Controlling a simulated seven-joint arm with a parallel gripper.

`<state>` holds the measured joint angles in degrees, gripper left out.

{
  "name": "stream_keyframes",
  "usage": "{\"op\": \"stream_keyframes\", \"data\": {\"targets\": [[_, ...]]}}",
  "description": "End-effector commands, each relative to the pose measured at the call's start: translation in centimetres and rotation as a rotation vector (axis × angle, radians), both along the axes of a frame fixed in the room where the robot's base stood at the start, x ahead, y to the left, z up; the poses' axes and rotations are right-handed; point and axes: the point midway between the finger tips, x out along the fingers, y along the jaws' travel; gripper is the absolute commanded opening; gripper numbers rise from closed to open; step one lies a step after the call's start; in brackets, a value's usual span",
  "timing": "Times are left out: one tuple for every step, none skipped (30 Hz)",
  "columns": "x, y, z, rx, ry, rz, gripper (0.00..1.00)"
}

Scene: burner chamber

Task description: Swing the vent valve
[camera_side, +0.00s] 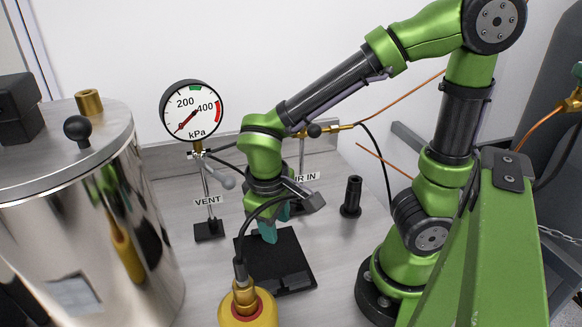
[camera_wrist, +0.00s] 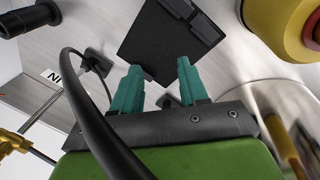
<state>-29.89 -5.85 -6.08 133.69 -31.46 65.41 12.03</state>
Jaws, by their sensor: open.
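The vent valve (camera_side: 197,149) sits below the round pressure gauge (camera_side: 191,110), on a thin post above the VENT label (camera_side: 207,201). Its lever slants down to the right and ends in a grey ball knob (camera_side: 226,182). My gripper (camera_side: 268,234) points down with teal fingers, to the right of and lower than the knob, over a black plate. In the wrist view my gripper (camera_wrist: 158,84) shows its two fingers apart with nothing between them. The vent lever cannot be made out in the wrist view.
The black plate (camera_side: 290,252) lies below my gripper. A brass valve (camera_side: 340,127) with a black knob is behind my arm. A steel vessel (camera_side: 80,235) stands left, a yellow-red fitting (camera_side: 247,308) in front, and a black peg (camera_side: 351,197) right. A black cable crosses the wrist view.

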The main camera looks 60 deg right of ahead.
Motion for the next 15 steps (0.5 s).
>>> {"op": "stream_keyframes", "data": {"targets": [[-0.1, 0.1, 0.6, 0.054, -0.026, -0.014, 0.43], [-0.2, 0.2, 0.9, 0.084, -0.04, -0.018, 0.43], [-0.2, 0.3, 1.4, 0.124, -0.063, -0.026, 0.43], [-0.2, 0.4, 1.7, 0.151, -0.079, -0.033, 0.43], [-0.2, 0.4, 2.1, 0.177, -0.096, -0.042, 0.43], [-0.3, 0.5, 2.6, 0.211, -0.12, -0.051, 0.43], [-0.2, 0.5, 3.0, 0.235, -0.141, -0.059, 0.43], [-0.2, 0.5, 3.3, 0.259, -0.162, -0.065, 0.43], [-0.2, 0.6, 3.9, 0.291, -0.19, -0.074, 0.43], [-0.2, 0.5, 4.3, 0.311, -0.212, -0.085, 0.43], [-0.2, 0.5, 4.7, 0.33, -0.233, -0.096, 0.43], [-0.2, 0.4, 5.3, 0.356, -0.263, -0.111, 0.43], [-0.2, 0.3, 5.7, 0.375, -0.285, -0.122, 0.43], [-0.2, 0.2, 6.1, 0.392, -0.31, -0.131, 0.43], [-0.2, 0.1, 6.7, 0.415, -0.343, -0.144, 0.43]]}}
